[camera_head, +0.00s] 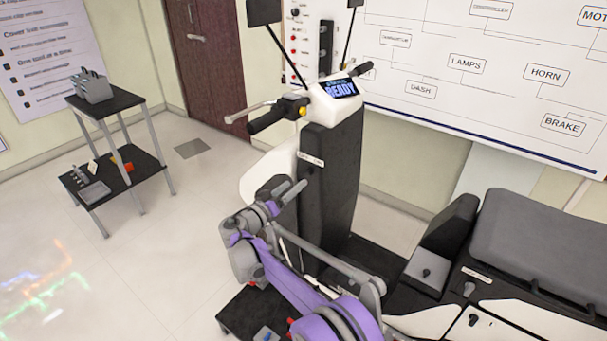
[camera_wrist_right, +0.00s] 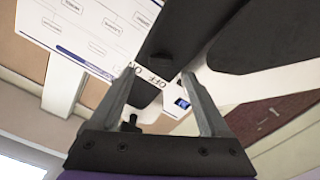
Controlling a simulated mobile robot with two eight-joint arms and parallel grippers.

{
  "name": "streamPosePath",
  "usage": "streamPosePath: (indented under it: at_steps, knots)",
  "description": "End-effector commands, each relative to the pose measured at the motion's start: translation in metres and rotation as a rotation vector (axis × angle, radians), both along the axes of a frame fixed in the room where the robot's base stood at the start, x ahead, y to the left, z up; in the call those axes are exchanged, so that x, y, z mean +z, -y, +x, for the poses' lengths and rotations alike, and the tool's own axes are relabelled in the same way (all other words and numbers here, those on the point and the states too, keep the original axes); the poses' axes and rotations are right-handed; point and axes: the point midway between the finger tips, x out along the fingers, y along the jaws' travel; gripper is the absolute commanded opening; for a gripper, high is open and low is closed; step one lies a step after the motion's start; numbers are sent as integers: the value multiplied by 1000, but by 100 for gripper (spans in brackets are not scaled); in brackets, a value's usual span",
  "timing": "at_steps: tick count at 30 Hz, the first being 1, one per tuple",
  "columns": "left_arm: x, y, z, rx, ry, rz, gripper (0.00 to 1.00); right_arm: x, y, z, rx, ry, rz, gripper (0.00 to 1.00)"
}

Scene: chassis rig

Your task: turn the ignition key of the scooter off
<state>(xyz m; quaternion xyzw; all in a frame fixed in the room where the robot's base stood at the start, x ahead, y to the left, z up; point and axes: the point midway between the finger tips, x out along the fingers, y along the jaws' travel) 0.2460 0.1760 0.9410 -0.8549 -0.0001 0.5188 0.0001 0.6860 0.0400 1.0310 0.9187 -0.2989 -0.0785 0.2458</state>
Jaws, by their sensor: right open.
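The scooter's dark front column (camera_head: 335,185) stands in the middle of the head view, with a lit display reading READY (camera_head: 341,88) above it. A small white label (camera_head: 311,159) is on the column. In the right wrist view this label (camera_wrist_right: 150,77) shows ON and OFF upside down. A small greyish shape beside it, perhaps the ignition key (camera_wrist_right: 160,57), sits on the dark panel; its turn position is unclear. My right gripper (camera_head: 297,188) is close to the column just below the label. Its fingers (camera_wrist_right: 160,100) are apart with nothing clearly held. My left gripper is not in view.
The handlebar's left grip (camera_head: 268,119) and mirror stalks rise above the column. The scooter seat (camera_head: 545,235) is at the right. A small two-tier cart (camera_head: 112,103) stands at the left, with clear floor around it. A wiring board (camera_head: 480,75) is behind.

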Motion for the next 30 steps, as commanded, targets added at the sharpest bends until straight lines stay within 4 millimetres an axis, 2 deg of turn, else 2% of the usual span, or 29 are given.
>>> streamPosePath:
  at_steps: [3, 9, 15, 22, 30]
  knots:
    - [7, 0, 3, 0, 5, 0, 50, 3, 16, 21, -3, 1, 0, 80]
    - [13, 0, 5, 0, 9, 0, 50, 2, 31, 43, -1, 0, 0, 80]
    - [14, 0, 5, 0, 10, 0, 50, 1, 37, 50, 0, -1, 1, 80]
    - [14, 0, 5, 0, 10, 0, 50, 1, 37, 50, 0, -1, 1, 80]
    - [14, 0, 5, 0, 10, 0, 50, 1, 37, 50, 0, -1, 1, 31]
